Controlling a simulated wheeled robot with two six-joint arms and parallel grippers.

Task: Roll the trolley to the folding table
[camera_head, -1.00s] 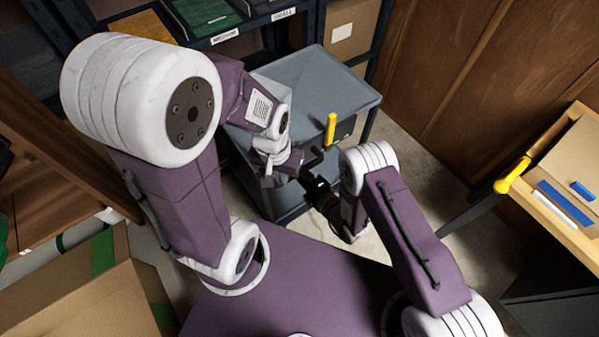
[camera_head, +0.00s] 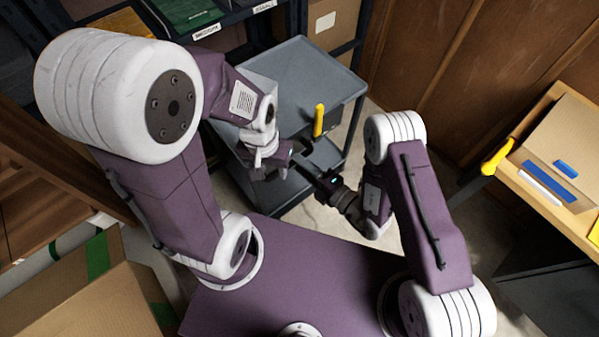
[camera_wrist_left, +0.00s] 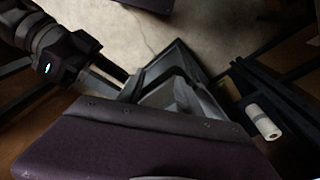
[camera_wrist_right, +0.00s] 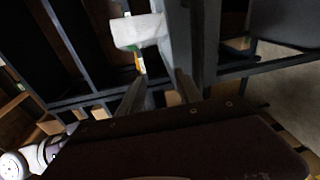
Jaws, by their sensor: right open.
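The trolley (camera_head: 300,68) is a grey cart with a flat upper tray and a lower shelf (camera_head: 287,195), in front of my base in the head view. A yellow upright piece (camera_head: 318,120) shows at its near edge by a dark box. My left gripper (camera_head: 303,148) is at the trolley's near side; its fingers are partly hidden, and I cannot tell whether it is open. My right gripper (camera_head: 312,172) is open beside the near side, apart from the left one. Its fingers show in the right wrist view (camera_wrist_right: 158,92), near a grey post. The folding table (camera_head: 545,195) stands at the right.
The table carries a cardboard piece, blue items and a yellow-ended part (camera_head: 497,157) at its left edge. Dark shelving (camera_head: 240,25) stands behind the trolley. A cardboard box (camera_head: 95,300) is at the lower left. Bare floor lies between trolley and table.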

